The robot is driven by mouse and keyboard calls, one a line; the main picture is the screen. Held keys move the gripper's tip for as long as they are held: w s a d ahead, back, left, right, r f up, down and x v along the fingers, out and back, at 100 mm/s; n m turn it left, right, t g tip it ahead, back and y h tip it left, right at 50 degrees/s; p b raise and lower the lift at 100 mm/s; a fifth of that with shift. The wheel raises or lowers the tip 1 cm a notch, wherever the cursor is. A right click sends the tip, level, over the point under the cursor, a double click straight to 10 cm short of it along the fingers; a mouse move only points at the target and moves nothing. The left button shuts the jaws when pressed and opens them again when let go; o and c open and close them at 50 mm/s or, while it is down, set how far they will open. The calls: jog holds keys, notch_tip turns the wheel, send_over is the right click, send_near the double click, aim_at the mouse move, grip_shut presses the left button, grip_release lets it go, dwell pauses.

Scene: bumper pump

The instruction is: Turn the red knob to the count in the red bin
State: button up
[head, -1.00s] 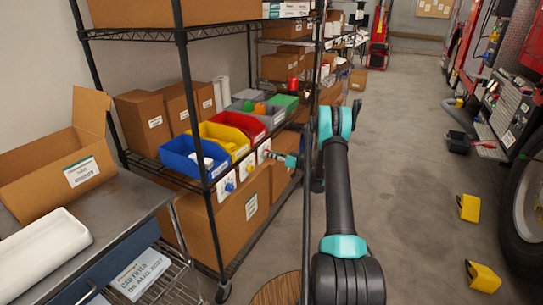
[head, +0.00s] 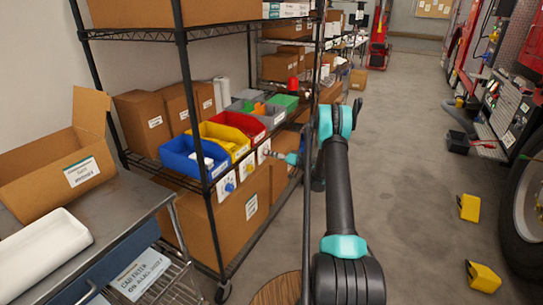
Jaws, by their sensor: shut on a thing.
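The red bin (head: 247,121) stands on the middle shelf of the black wire rack, behind the yellow bin (head: 213,131) and the blue bin (head: 174,160). Its contents are too small to count. Below its front, a white dial plate (head: 262,147) hangs at the shelf edge. My gripper (head: 270,154) reaches in from the right and is shut on the red knob at that plate. The fingers mostly hide the knob, and its setting cannot be read.
Plates with a blue knob (head: 229,187) and a yellow knob (head: 249,168) hang nearer along the same edge. A rack post (head: 196,130) stands to the left of my gripper. Cardboard boxes fill the lower shelf.

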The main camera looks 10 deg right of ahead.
jog(key=shift+m, duration=1.4)
jog(key=o, duration=1.2)
jog(key=shift+c, duration=0.2)
jog(key=v, duration=1.2)
jog(key=shift+w+d+r, duration=0.1)
